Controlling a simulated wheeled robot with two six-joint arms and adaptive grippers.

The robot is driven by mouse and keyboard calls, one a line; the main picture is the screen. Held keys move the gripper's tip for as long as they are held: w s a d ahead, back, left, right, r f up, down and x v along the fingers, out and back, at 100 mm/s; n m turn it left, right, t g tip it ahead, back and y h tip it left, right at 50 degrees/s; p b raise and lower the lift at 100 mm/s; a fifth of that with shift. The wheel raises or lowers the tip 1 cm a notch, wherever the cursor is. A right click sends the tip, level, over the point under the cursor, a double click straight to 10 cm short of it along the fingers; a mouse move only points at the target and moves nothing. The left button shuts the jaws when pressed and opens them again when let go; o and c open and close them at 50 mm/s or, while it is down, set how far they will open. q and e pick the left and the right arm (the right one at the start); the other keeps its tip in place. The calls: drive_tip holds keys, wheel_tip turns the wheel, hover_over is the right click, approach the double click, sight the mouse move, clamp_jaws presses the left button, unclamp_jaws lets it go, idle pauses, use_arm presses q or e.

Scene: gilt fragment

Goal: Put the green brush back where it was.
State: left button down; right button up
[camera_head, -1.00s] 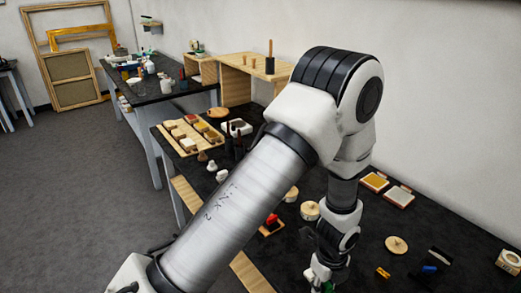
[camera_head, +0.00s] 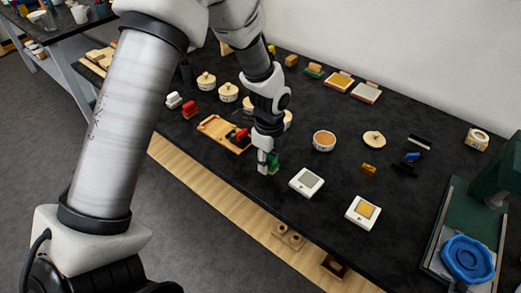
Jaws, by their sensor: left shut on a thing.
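My left gripper (camera_head: 266,165) is shut on the green brush (camera_head: 274,159), low over the black table near its front edge. Only a small green part of the brush shows beside the fingers. Whether it touches the table I cannot tell. A wooden tray (camera_head: 211,125) lies just left of the gripper, with a red piece and a dark piece at its right end. A white brush-like block (camera_head: 174,100) and a red one (camera_head: 189,109) stand further left. My right gripper is not in view.
Two white square devices (camera_head: 307,181) (camera_head: 363,212) lie right of the gripper. Round lidded boxes (camera_head: 228,92) stand behind the tray. An open round bowl (camera_head: 324,140) is to the right. A green stand with a blue ring (camera_head: 467,259) fills the right front. Bare table lies between these.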

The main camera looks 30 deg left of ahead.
use_arm(q)
drive_tip(key=w+a, duration=0.2)
drive_tip(key=w+a+p, duration=0.1)
drive_tip(key=w+a, duration=0.1)
drive_tip(key=shift+w+a+f, duration=0.2)
drive_tip(key=shift+w, duration=0.1)
drive_tip(key=shift+w+a+f+p, duration=0.1)
drive_tip(key=shift+f+p, duration=0.2)
wheel_tip(320, 180, down, 3)
drive_tip(key=shift+a+r+p, duration=0.1)
drive_tip(key=shift+r+p, duration=0.05)
drive_tip(key=shift+p, duration=0.2)
drive_tip(key=shift+f, duration=0.25)
drive_tip(key=shift+f, duration=0.1)
drive_tip(key=c, duration=0.8)
unclamp_jaws()
wheel_tip(320, 180, up, 12)
drive_tip(key=shift+r+b, duration=0.2)
drive_tip(key=shift+b, duration=0.85)
